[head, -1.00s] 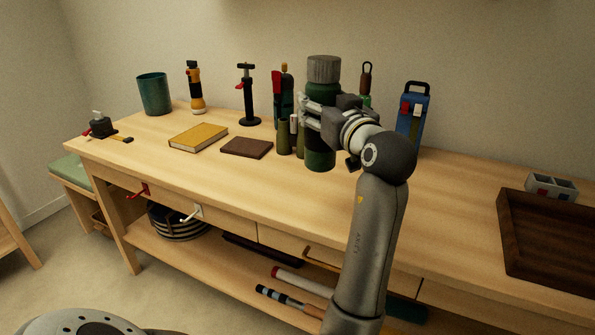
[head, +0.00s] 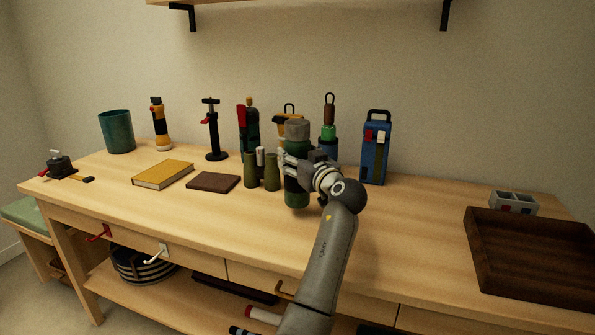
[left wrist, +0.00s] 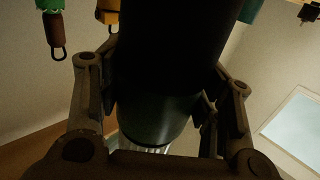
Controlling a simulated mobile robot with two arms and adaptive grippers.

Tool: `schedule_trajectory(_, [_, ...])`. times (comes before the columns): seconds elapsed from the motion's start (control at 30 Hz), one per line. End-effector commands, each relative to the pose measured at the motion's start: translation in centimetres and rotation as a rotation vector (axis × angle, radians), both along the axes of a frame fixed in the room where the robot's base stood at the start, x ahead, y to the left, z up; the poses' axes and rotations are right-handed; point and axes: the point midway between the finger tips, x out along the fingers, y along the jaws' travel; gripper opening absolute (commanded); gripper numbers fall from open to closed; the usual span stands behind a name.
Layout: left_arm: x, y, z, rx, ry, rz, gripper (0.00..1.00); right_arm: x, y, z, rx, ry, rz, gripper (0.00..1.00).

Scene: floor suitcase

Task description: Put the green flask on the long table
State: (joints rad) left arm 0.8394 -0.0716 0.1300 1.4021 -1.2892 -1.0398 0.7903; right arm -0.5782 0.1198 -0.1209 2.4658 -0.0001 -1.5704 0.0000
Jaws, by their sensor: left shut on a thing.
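The green flask (head: 297,190), a dark green cylinder with a grey cap, is upright over the front middle of the long table (head: 400,230). My left gripper (head: 294,162) is shut around its upper body in the head view. The flask's base appears at the tabletop, but I cannot tell whether it touches. In the left wrist view the dark flask (left wrist: 165,50) fills the space between the two fingers of my left gripper (left wrist: 160,105). My right gripper is not in view.
Olive bottles (head: 272,172) stand just left of the flask. A brown book (head: 213,182) and yellow book (head: 163,174) lie farther left. A blue box (head: 376,150) stands behind right. A dark tray (head: 535,285) is at right. Table between flask and tray is clear.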

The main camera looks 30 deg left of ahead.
Motion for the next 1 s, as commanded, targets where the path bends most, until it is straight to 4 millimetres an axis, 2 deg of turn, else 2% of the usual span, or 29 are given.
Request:
schedule_trajectory(0.2, [0.1, 0.1, -2.9, 0.004, 0.001, 0.000, 0.21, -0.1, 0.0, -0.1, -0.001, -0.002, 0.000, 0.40])
schedule_trajectory(0.57, [0.1, 0.0, -3.3, 0.003, -0.002, 0.000, 0.21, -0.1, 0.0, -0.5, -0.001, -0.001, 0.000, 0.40])
schedule_trajectory(0.6, [0.1, 0.0, -3.5, 0.000, 0.002, 0.000, 0.60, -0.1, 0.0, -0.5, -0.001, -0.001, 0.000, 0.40])
schedule_trajectory(0.77, [0.1, 0.0, -3.4, 0.000, 0.002, 0.000, 0.80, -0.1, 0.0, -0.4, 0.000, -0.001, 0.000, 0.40])
schedule_trajectory(1.0, [0.1, 0.0, -3.4, 0.000, 0.002, 0.000, 0.80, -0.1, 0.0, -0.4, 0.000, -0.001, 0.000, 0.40])
